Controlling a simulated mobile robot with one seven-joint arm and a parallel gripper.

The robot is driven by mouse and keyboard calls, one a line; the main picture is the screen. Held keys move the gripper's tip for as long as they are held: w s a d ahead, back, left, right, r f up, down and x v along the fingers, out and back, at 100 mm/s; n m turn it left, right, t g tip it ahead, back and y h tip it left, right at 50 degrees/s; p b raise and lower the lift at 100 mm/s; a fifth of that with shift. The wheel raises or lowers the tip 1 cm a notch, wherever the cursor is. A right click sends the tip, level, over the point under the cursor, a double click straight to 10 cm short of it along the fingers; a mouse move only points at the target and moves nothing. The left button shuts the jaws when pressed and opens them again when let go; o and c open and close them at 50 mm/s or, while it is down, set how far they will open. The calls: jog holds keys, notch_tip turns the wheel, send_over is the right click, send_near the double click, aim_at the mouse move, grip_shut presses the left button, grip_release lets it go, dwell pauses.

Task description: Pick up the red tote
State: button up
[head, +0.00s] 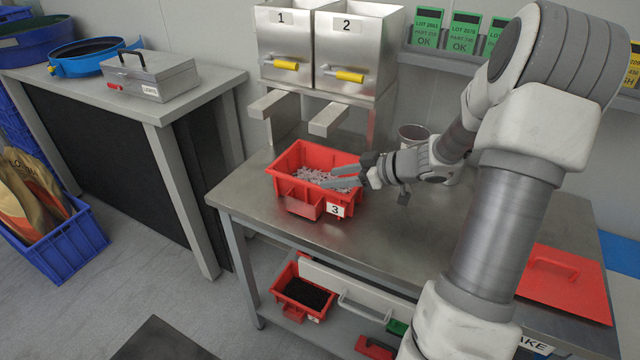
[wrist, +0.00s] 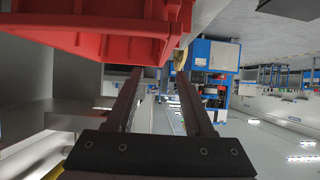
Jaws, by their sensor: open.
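The red tote (head: 304,204) stands upright on the grey metal table (head: 245,197). It bears a white "3" label and holds many small pale parts. My gripper (head: 340,176) comes in from the right, with its two fingers apart at the tote's right side. In the head view they overlap the right rim; whether they touch it I cannot tell. The wrist view shows the red tote (wrist: 110,42) at the upper left, close to the left finger. The gap between my fingers (wrist: 158,72) shows no tote wall held in it.
Another red tote (head: 298,307) with black contents sits on the shelf below. Metal hoppers (head: 330,48) with chutes stand behind the tote. A metal can (head: 412,133) is behind my wrist, and a red lid (head: 560,295) lies at the table's right. The table left of the tote is clear.

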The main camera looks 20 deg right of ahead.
aim_at(308, 183)
jog(key=x, duration=0.3)
jog(key=shift+w+a+f+b, duration=0.15)
jog(key=shift+w+f+b, duration=0.05)
jog(key=shift+b, duration=0.1)
jog(key=b+x, duration=0.2)
jog(key=x, duration=0.2)
jog(key=shift+a+f, duration=0.25)
jog(key=shift+a, duration=0.15)
jog(key=shift+w+a+f, duration=0.1)
jog(key=shift+w+a, duration=0.05)
jog(key=shift+w, duration=0.2)
grip_shut()
dwell(0.5)
